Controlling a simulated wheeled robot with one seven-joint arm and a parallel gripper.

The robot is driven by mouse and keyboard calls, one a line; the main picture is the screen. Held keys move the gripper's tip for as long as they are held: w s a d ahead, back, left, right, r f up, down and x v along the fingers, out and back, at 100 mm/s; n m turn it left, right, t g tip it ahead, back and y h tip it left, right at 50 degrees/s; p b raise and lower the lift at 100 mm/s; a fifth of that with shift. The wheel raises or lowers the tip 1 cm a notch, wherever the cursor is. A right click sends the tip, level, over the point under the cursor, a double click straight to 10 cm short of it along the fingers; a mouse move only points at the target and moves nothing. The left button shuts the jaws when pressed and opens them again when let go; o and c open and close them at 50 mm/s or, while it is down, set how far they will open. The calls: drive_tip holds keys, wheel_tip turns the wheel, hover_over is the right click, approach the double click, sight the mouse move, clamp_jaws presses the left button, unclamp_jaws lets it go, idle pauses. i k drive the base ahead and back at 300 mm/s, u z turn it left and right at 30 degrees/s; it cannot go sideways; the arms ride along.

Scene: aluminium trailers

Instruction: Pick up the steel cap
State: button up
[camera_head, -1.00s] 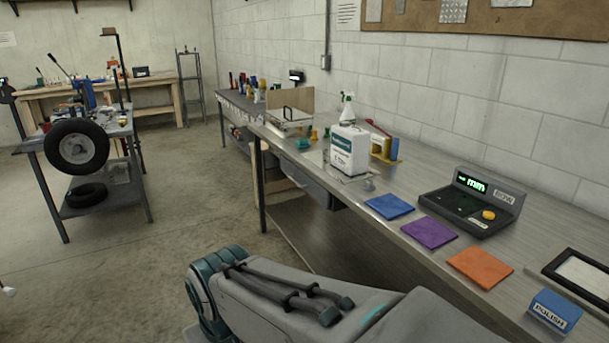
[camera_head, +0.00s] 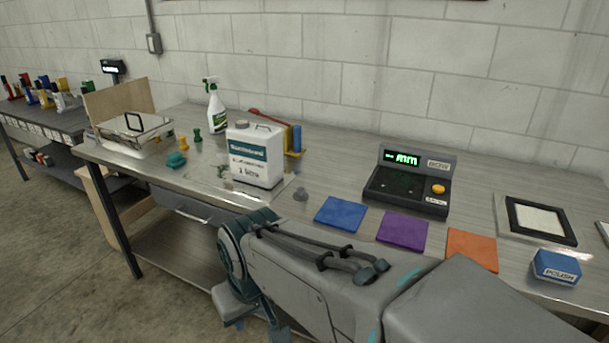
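A small grey metal piece (camera_head: 300,194), which looks like the steel cap, stands on the steel workbench (camera_head: 330,150). It is just right of the white jug (camera_head: 257,160) and left of the blue cloth (camera_head: 341,213). It is too small to make out in detail. My grey arm reaches across the lower middle of the view, in front of the bench.
Purple (camera_head: 403,231) and orange (camera_head: 472,249) cloths, a measuring device with a green display (camera_head: 408,184), a blue polish block (camera_head: 556,266) and a framed pad (camera_head: 540,219) lie to the right. A spray bottle (camera_head: 215,110) and teal piece (camera_head: 176,160) stand left.

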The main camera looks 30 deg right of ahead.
sight(299, 195)
drive_tip(key=z, duration=1)
drive_tip(key=i, duration=0.9)
drive_tip(key=z, duration=0.75)
